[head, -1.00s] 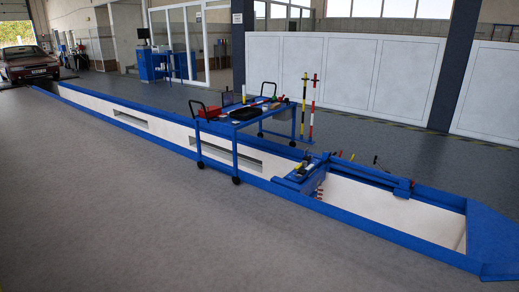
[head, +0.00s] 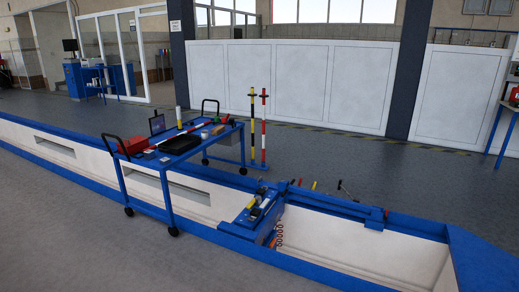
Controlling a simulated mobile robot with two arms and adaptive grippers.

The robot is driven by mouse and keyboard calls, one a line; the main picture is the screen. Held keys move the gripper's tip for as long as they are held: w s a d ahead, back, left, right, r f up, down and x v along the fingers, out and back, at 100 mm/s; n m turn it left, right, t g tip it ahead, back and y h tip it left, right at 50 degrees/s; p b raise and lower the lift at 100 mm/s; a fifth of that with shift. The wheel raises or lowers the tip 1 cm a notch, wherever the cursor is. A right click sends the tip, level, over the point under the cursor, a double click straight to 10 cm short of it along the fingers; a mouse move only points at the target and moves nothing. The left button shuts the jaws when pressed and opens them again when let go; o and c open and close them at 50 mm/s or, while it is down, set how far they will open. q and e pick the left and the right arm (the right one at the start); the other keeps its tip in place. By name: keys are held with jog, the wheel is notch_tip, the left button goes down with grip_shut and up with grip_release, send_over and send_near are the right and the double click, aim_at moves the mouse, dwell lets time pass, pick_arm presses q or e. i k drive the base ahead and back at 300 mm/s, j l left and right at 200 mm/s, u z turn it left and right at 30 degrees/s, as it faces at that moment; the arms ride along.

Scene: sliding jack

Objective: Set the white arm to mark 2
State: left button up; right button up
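The blue sliding jack (head: 250,228) spans the near part of the pit, in the middle of the head view. Small white, yellow and dark parts lie on top of it. A small whitish piece (head: 265,203) among them may be the white arm, but it is too small to be sure. I cannot make out any numbered marks. Orange-red coils (head: 280,235) hang at the jack's right side. Neither of my grippers is in view.
A blue wheeled trolley (head: 168,210) with a red box (head: 133,145) and a black tray (head: 180,145) stands over the pit, left of the jack. Behind are yellow-black (head: 252,130) and red-white posts (head: 264,130). The open pit has a blue rim (head: 310,273); grey floor in front is clear.

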aim_at(255, 212)
jog(key=i, duration=2.2)
